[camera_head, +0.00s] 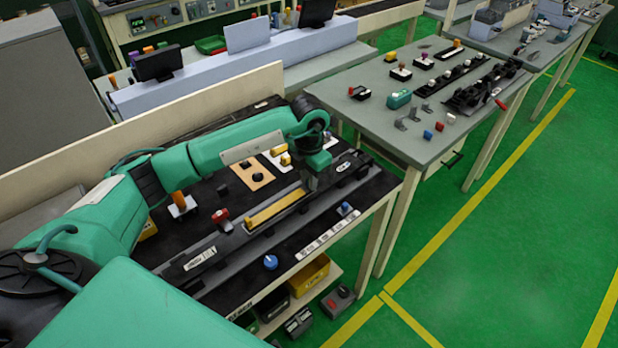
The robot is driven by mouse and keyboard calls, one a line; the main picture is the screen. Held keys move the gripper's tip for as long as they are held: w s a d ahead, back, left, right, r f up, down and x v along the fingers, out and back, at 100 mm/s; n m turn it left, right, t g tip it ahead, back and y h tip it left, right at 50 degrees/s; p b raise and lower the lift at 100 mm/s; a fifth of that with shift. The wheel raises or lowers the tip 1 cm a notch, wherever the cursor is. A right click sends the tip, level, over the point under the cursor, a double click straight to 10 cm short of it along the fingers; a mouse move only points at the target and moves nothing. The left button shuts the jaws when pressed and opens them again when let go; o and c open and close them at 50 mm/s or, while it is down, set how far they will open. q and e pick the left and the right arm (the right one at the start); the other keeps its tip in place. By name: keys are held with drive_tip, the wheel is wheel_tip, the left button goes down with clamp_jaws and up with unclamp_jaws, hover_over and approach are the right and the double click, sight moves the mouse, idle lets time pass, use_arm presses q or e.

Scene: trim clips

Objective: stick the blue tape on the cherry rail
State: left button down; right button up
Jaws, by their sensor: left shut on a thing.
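My left gripper (311,182) comes down from the green arm at the far right end of a long yellow strip (275,209), which lies in a dark grey channel on the black bench top. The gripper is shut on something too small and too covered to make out. A round blue piece (271,262) sits near the bench's front edge. A smaller blue piece (345,209) sits farther right, beside a pale labelled strip (328,232). I cannot tell which of these is the blue tape, and no rail shows a clear cherry colour. My right gripper is not in view.
A red-topped piece (221,216) and an orange cylinder (179,201) on a white base stand left of the channel. A cream board (190,102) closes the bench's back. A yellow bin (309,275) sits below. A grey table (420,125) with clips stands right.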

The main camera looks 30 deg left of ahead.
use_arm(q)
drive_tip(key=c, duration=1.3)
unclamp_jaws()
